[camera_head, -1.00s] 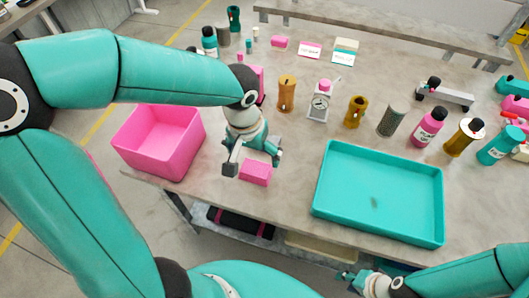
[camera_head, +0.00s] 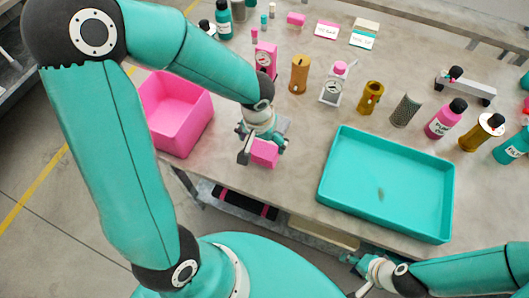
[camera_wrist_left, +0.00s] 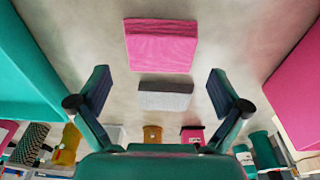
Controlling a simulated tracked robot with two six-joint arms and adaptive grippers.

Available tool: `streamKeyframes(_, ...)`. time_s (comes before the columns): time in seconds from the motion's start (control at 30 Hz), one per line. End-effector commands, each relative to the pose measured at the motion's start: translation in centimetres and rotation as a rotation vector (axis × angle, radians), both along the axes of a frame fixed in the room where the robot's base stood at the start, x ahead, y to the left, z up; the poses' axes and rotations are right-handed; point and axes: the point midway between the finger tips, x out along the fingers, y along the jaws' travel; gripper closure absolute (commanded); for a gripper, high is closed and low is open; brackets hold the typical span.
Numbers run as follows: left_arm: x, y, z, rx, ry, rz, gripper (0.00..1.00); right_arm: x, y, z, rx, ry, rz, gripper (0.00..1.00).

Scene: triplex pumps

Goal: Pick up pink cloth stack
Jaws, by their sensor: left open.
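The pink cloth stack (camera_head: 264,153) lies on the grey table near its front edge, between the pink bin and the teal tray. In the left wrist view the stack (camera_wrist_left: 161,46) is a flat pink block beyond the fingertips. My left gripper (camera_head: 263,146) is open and low at the stack, which it partly hides. In the left wrist view, my left gripper (camera_wrist_left: 159,88) has nothing between its fingers but a grey block (camera_wrist_left: 165,95) seen behind them. My right gripper (camera_head: 352,272) is at the table's front edge, too small to read.
The pink bin (camera_head: 196,138) stands left of the stack, and the teal tray (camera_head: 440,205) stands to its right. Bare table separates stack and tray.

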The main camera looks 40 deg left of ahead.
Motion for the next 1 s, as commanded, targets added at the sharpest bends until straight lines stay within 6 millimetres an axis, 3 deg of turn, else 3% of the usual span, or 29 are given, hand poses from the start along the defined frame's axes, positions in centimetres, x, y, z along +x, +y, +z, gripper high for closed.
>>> streamKeyframes(0.33, 0.3, 0.0, -4.4, 0.000, 0.004, 0.001, 0.00, 0.0, 0.0, -0.4, 0.000, 0.000, 0.000, 0.60)
streamKeyframes(0.67, 0.4, 0.0, -5.0, 0.000, 0.001, 0.002, 0.00, 0.0, 0.0, -0.4, 0.000, 0.000, 0.000, 0.60)
streamKeyframes(0.9, 0.4, 0.0, -5.0, 0.000, 0.001, 0.002, 0.40, 0.0, 0.0, -0.4, 0.000, 0.000, 0.000, 0.60)
streamKeyframes(1.0, 0.4, 0.0, -5.0, 0.000, 0.001, 0.001, 0.41, 0.0, 0.0, -0.4, 0.000, 0.000, 0.000, 0.60)
